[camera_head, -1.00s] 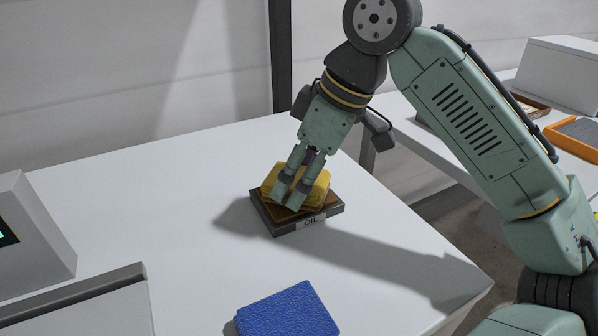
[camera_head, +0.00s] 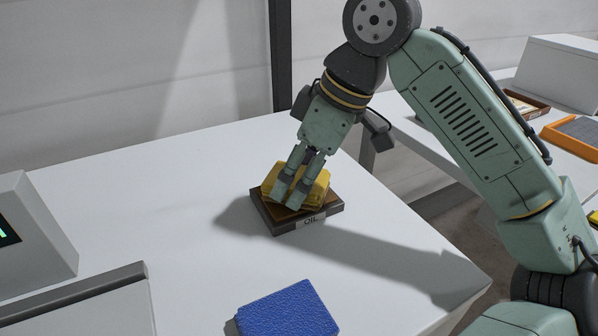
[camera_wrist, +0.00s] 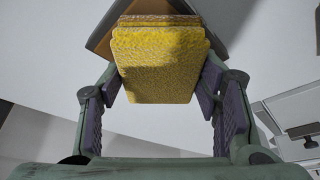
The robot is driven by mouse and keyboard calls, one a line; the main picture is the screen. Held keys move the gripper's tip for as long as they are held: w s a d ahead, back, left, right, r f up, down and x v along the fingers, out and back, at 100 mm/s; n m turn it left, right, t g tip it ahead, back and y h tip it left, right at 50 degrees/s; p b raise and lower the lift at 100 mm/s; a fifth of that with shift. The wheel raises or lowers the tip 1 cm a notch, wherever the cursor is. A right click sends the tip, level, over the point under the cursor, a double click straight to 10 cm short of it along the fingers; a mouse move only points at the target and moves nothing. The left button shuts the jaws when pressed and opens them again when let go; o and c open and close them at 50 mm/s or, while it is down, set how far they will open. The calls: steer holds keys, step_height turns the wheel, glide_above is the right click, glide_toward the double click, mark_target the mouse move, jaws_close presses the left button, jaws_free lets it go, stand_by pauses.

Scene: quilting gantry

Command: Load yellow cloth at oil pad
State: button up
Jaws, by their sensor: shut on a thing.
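The yellow cloth (camera_head: 314,188) is a thick folded block over the oil pad (camera_head: 262,208), a dark-framed brown square with an "OIL" label on its front edge. My gripper (camera_head: 291,196) points down at the pad, with its fingers on both sides of the cloth. In the wrist view the cloth (camera_wrist: 158,65) sits between the finger pads of my gripper (camera_wrist: 160,100), and the pad's dark edge (camera_wrist: 105,38) shows behind it. I cannot tell whether the cloth's underside touches the pad everywhere.
A blue textured cloth (camera_head: 288,310) lies on the white table (camera_head: 150,200) near its front. A grey box with a green display (camera_head: 35,235) stands at the left. A second bench at the right holds an orange-framed tray (camera_head: 575,135). The table left of the pad is clear.

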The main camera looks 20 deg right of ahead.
mark_target(299, 177)
step_height(299, 177, up, 7)
steer(key=p, duration=0.7)
stand_by(0.6)
